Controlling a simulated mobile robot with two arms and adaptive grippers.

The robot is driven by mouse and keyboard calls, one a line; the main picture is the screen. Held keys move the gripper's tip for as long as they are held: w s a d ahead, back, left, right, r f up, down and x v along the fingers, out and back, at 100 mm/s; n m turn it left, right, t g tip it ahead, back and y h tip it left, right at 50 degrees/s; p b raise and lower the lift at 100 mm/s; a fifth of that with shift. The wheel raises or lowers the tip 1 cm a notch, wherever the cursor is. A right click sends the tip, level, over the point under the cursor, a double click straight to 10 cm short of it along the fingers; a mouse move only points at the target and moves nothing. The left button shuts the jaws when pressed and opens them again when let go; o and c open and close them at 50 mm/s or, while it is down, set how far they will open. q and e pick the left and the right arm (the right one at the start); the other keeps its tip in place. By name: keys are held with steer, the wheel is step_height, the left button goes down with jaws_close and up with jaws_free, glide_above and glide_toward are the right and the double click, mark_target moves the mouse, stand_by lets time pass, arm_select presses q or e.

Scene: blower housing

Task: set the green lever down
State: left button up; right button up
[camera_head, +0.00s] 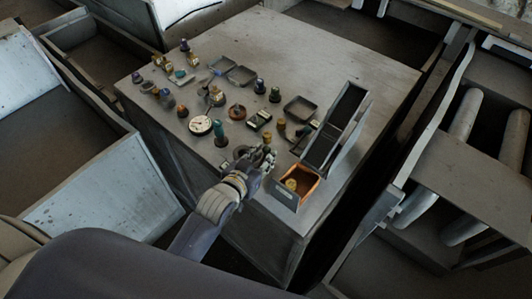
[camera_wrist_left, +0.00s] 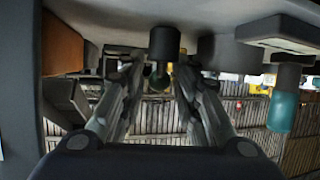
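My left gripper (camera_head: 262,157) is low over the near edge of the table, left of the orange-lined box. In the left wrist view its two fingers (camera_wrist_left: 157,82) are spread, with a gap between them. Between and beyond them stands a small dark cylinder with a greenish rounded end (camera_wrist_left: 159,78), which may be the green lever; it seems to stand on the tabletop and I see no finger touching it. A teal-green upright piece (camera_head: 220,134) stands on the table left of the gripper; it also shows in the left wrist view (camera_wrist_left: 284,102). My right gripper is not in view.
The grey table (camera_head: 300,50) holds several small knobs, a white round gauge (camera_head: 200,125) and shallow dark trays (camera_head: 300,109). An open orange-lined box (camera_head: 309,183) with a yellow piece and a tall dark bin (camera_head: 340,125) stand right of the gripper. The far tabletop is clear.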

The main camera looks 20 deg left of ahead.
arm_select(q)
steer(key=shift+v, duration=3.05)
steer(key=shift+d, duration=0.1)
